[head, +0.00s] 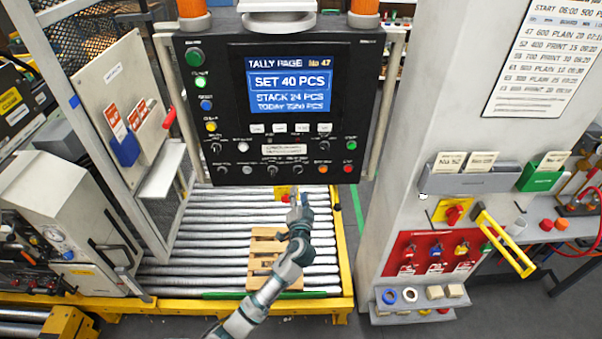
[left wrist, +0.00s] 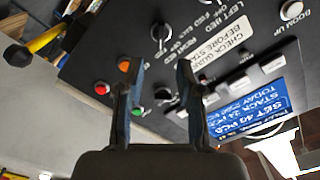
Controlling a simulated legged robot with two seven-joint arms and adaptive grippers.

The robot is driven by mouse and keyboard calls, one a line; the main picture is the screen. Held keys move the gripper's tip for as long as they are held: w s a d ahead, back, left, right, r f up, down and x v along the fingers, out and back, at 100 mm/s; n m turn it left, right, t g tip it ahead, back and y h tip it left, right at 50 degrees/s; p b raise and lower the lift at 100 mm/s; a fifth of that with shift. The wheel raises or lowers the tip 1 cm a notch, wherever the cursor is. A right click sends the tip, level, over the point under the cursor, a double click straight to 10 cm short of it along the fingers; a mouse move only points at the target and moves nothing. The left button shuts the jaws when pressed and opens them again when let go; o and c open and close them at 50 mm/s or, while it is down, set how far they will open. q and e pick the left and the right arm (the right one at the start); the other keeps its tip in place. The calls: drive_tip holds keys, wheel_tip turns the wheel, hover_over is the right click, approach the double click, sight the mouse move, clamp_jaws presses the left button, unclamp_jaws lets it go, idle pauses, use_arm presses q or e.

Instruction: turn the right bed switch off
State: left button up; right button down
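The black control panel (head: 262,120) hangs in the middle of the head view, with rows of knobs and buttons along its lower part. A black rotary knob in the bottom row (head: 297,170) appears to be the right bed switch. My left gripper (head: 293,194) is just below the panel's lower edge. In the left wrist view its fingers (left wrist: 158,66) are apart and empty, with panel controls behind them. My right gripper is out of view.
Nearby controls are an orange button (head: 323,169), a red button (head: 348,169) and another black knob (head: 272,170). A wooden pallet (head: 262,250) lies on the roller bed (head: 200,262) below. A grey column (head: 400,150) stands to the right.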

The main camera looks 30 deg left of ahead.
sight(298, 174)
use_arm(q)
drive_tip(key=p+x, duration=0.1)
drive_tip(key=x, duration=0.9)
clamp_jaws()
